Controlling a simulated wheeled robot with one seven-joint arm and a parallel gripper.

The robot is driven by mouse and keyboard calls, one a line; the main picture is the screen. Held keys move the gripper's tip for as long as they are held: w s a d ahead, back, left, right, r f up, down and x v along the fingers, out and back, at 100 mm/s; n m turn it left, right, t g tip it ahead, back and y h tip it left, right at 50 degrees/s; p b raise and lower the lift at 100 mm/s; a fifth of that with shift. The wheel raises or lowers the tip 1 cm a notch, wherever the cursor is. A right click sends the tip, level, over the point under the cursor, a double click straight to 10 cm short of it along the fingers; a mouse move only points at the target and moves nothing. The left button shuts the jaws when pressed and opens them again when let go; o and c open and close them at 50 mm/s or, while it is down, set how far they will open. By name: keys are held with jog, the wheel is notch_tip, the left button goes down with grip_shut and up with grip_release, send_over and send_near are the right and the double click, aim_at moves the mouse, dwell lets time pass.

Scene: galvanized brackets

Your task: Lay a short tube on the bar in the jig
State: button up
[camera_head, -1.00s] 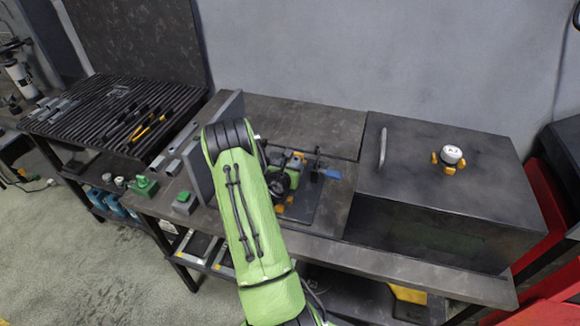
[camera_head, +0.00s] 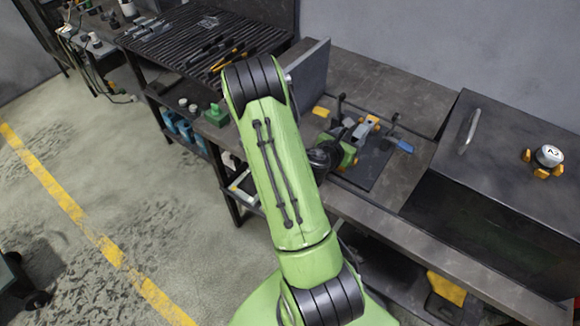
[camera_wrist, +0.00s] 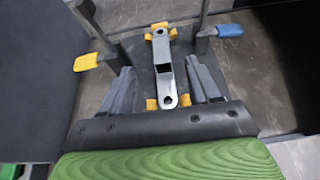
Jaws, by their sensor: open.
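In the wrist view a flat galvanized bar (camera_wrist: 168,98) with holes at its ends lies in the jig between yellow blocks. A short square grey tube (camera_wrist: 163,50) appears to lie lengthwise on the bar, its dark open end facing the camera. My gripper (camera_wrist: 161,68) is open, one dark finger on each side of the bar and tube, with gaps visible. Whether the fingers are at the tube's height is unclear. In the head view the jig's dark plate (camera_head: 384,160) shows on the bench; my arm hides much of the jig.
Clamp arms with a yellow handle (camera_wrist: 85,62) and a blue handle (camera_wrist: 230,30) flank the jig. An upright grey plate (camera_head: 310,75) stands left of it. A large dark box (camera_head: 500,190) stands to the right. A slatted rack (camera_head: 180,38) holds tools at the back left.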

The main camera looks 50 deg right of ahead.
jog(key=w+a+r+m+t+y, duration=0.1)
jog(key=w+a+r+m+y, duration=0.15)
jog(key=a+r+m, duration=0.45)
jog(key=w+a+r+m+t+y, duration=0.15)
jog(key=a+m+y, duration=0.25)
jog(key=a+m, duration=0.65)
jog(key=s+a+r+m+y, duration=0.1)
jog(key=s+a+r+y, duration=0.2)
jog(key=a, duration=0.6)
jog(key=s+a+r+m+y, duration=0.1)
jog(key=s+a+r+y, duration=0.3)
jog(key=a, duration=0.6)
jog(key=shift+s+a+r+t, duration=0.15)
jog(key=shift+s+r+t, duration=0.3)
jog(key=shift+s, duration=0.25)
jog(key=shift+f, duration=0.1)
